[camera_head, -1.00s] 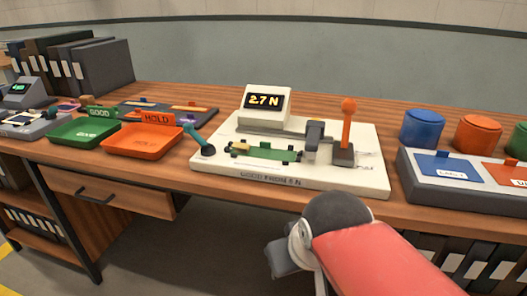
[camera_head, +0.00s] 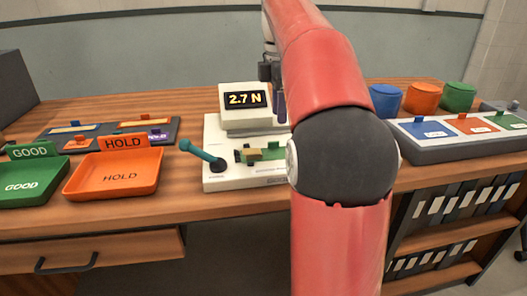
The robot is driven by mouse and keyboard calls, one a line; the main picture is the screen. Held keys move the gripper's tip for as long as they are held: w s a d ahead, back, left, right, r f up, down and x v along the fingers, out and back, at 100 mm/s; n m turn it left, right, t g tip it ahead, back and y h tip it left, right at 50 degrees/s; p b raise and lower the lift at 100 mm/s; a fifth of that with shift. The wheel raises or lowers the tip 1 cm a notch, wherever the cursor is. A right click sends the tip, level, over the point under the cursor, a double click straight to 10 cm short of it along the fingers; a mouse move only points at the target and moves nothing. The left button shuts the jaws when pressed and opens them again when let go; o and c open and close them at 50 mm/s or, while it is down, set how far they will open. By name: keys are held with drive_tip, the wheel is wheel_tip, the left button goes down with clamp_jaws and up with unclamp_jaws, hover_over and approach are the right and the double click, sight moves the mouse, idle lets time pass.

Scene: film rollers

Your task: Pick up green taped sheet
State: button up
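A green strip with a tan piece at its left end, which looks like the green taped sheet (camera_head: 268,154), lies on the white tester (camera_head: 230,180). My red arm with its dark elbow hides the right part of the strip and of the tester. My gripper (camera_head: 270,72) shows only in part as a dark shape beside the upper arm, above and behind the display reading 2.7 N (camera_head: 245,99). It appears apart from the strip. Its fingertips are not clear, so its opening cannot be told.
A teal lever (camera_head: 203,153) stands at the tester's left. The green GOOD tray (camera_head: 25,187) and orange HOLD tray (camera_head: 118,177) are further left. Blue (camera_head: 386,101), orange (camera_head: 422,97) and green (camera_head: 458,96) round containers stand right, behind a grey labelled panel (camera_head: 440,147).

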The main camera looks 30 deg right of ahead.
sight(276, 142)
drive_tip(key=f, duration=0.2)
drive_tip(key=f+b, duration=0.1)
drive_tip(key=f, duration=0.4)
drive_tip(key=shift+w+a+f+b, duration=0.15)
drive_tip(key=shift+a+f+b, duration=0.1)
drive_tip(key=shift+b, duration=0.15)
clamp_jaws()
